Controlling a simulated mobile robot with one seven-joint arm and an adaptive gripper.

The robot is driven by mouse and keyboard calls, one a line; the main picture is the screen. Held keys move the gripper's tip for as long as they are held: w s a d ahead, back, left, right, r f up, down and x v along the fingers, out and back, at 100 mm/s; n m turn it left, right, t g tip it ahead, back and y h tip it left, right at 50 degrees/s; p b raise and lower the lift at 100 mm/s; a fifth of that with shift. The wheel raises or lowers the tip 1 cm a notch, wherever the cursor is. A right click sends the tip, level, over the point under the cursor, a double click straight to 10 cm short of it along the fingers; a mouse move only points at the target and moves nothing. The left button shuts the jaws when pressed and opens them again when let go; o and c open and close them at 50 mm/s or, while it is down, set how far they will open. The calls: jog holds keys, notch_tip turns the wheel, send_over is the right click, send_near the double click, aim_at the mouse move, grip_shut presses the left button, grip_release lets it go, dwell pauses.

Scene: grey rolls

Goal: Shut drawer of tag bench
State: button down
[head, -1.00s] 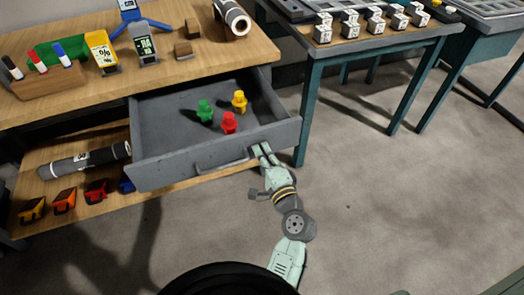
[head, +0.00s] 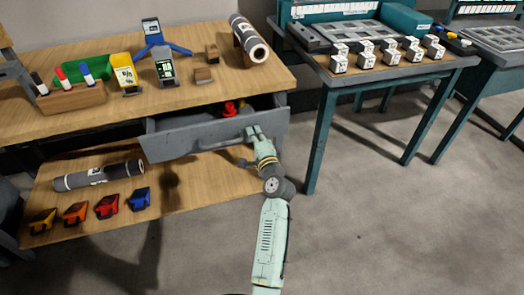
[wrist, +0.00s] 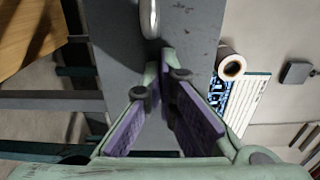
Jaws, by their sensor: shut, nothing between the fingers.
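The grey drawer (head: 182,141) of the wooden-topped bench (head: 203,96) stands partly open in the head view, with a narrow gap below the bench top. A red piece (head: 229,109) shows inside it; most of the inside is hidden. My gripper (head: 253,131) is shut and empty, its fingertips at the drawer's front, right of the middle. In the wrist view my gripper (wrist: 167,60) points at the grey drawer front (wrist: 122,50), close to the metal handle (wrist: 149,18). Contact looks likely but is not certain.
On the bench top stand a marker block (head: 72,98), a green bin (head: 84,70), a blue stand (head: 160,48) and a roll (head: 248,38). A teal-legged table (head: 325,130) stands right. The floor in front is clear.

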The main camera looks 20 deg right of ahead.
jog(key=w+b, duration=0.2)
jog(key=w, duration=0.8)
jog(key=shift+w+a+f+b, duration=0.1)
jog(key=shift+a+b, duration=0.05)
jog(key=shift+b, duration=0.25)
jog(key=shift+w, duration=0.55)
jog(key=shift+w+r, duration=0.1)
jog(key=shift+r, duration=0.2)
jog(key=shift+r, duration=0.1)
jog(key=shift+a, duration=0.1)
